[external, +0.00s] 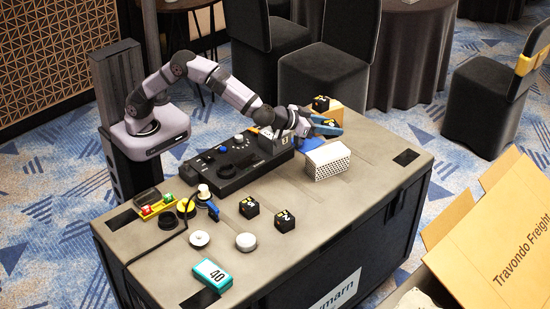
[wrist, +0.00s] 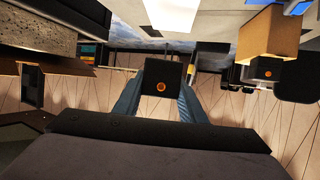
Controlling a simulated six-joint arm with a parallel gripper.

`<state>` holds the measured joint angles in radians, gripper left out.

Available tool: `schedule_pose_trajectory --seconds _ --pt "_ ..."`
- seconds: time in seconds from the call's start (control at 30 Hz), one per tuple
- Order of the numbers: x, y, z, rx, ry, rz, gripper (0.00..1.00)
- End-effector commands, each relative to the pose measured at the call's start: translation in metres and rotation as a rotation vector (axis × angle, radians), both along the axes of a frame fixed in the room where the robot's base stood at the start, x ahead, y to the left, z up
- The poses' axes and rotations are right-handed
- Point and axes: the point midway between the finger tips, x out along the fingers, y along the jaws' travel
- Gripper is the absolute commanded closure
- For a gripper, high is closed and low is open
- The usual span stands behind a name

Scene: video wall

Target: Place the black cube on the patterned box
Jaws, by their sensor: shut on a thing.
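My gripper (external: 327,126) has blue fingers and is raised above the far part of the table. In the wrist view it is shut on a black cube (wrist: 160,76) with an orange dot, held between both fingers. In the external view the held cube is hardly discernible among the fingers. The white patterned box (external: 328,162) stands on the table below the gripper in the picture, apart from it. Another black cube (external: 320,103) sits on a tan box (external: 345,109) behind the gripper. Two more black cubes, one left (external: 249,207) and one right (external: 284,220), with yellow marks, lie nearer the front.
A black control panel (external: 237,163) lies beneath my arm. A blue item (external: 311,142) is beside the patterned box. The table's right part is mostly clear.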

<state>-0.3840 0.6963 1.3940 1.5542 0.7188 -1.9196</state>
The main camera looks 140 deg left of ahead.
Motion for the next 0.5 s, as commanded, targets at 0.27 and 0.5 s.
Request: schedule_pose_trajectory --seconds 0.27,0.5 --pt "0.0 0.0 -0.03 0.001 0.0 0.001 0.86" --pt "0.0 0.0 -0.038 0.001 0.002 0.001 0.86"
